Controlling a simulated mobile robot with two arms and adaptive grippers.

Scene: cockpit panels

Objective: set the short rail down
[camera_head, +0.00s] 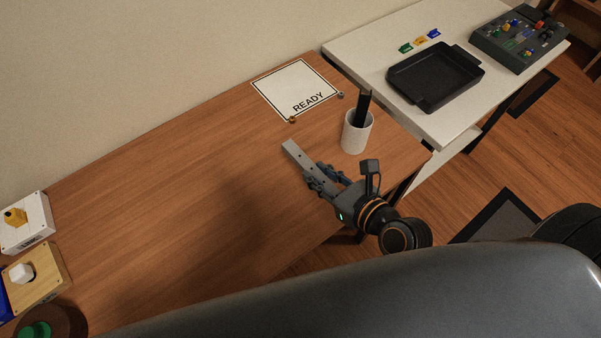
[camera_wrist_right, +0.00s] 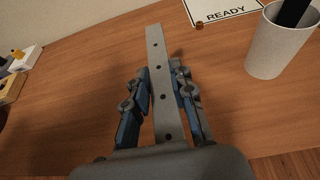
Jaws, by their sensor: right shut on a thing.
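The short rail is a grey metal bar (camera_head: 293,152) with a row of holes. My right gripper (camera_head: 322,178) is shut on it, over the wooden table near its front edge. The free end of the rail points away from the gripper, toward the back left. In the right wrist view the rail (camera_wrist_right: 156,55) runs up between the two blue-padded fingers (camera_wrist_right: 162,90). Whether the rail touches the table I cannot tell. My left gripper is not in view.
A white cup (camera_head: 356,137) with a black item in it stands close right of the rail. A READY mat (camera_head: 290,83) lies behind. A black tray (camera_head: 410,87) sits on the white table. Switch boxes (camera_head: 35,275) stand at far left. The table's middle (camera_head: 170,190) is clear.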

